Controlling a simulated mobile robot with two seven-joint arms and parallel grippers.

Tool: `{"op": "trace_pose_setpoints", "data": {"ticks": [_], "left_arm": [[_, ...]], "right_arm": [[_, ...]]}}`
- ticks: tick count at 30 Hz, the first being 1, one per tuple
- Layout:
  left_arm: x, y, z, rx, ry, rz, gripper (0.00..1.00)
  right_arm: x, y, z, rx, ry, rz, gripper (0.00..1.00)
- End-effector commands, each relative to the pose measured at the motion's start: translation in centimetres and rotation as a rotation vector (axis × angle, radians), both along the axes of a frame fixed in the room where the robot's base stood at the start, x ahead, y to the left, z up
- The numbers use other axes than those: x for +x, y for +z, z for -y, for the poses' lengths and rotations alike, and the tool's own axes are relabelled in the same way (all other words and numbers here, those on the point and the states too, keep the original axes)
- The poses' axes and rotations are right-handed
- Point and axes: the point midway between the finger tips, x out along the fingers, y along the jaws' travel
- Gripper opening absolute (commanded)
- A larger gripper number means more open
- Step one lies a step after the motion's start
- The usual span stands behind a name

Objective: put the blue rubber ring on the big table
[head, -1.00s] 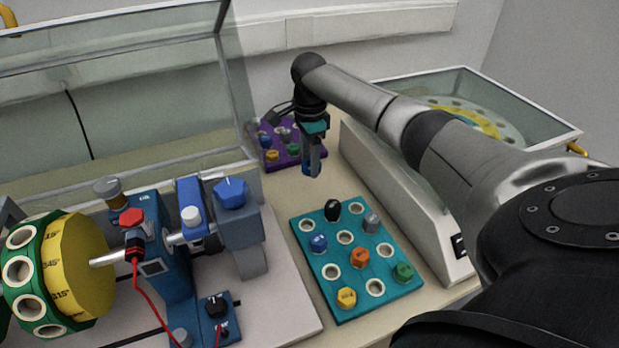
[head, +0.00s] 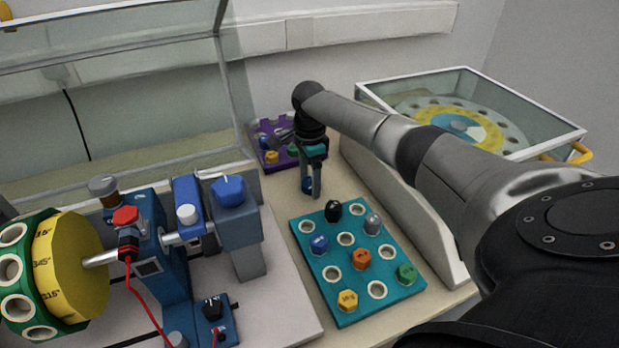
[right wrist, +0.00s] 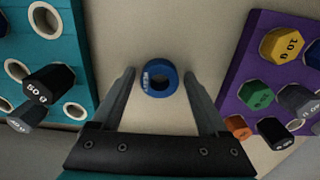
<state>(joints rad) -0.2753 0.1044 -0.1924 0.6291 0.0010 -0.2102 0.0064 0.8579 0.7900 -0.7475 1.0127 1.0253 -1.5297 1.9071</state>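The blue rubber ring (right wrist: 159,78) has a white label on it and appears to lie on the bare beige top of the big table (right wrist: 165,32). In the head view the ring (head: 307,184) is partly hidden by a finger. My right gripper (head: 312,193) points down over the table, between the purple and teal boards. In the right wrist view its fingers (right wrist: 159,74) are spread on both sides of the ring, with a narrow gap at each side. My left gripper is not in view.
A teal board (head: 330,270) with weights and holes lies nearer, and a purple board (head: 257,138) farther back. A blue machine with a yellow disc (head: 72,268) stands left. A glass-covered case (head: 570,140) is at the right.

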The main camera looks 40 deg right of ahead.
Motion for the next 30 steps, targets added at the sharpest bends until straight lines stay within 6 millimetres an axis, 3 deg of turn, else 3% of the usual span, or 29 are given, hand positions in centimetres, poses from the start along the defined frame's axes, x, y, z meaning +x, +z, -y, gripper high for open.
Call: {"op": "trace_pose_setpoints", "data": {"ticks": [12, 20, 24, 30], "left_arm": [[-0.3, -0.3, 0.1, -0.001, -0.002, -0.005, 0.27], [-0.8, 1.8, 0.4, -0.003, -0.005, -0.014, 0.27], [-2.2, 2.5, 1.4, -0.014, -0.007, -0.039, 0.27], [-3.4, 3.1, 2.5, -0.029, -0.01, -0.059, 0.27]], "right_arm": [[0.0, 0.4, 0.0, -0.002, 0.001, 0.002, 0.87], [0.1, 5.7, 0.0, 0.001, 0.0, 0.004, 0.87], [0.1, 8.6, 0.0, 0.001, 0.001, 0.003, 0.87], [0.1, 11.5, 0.0, 0.0, -0.001, 0.002, 0.87]]}}
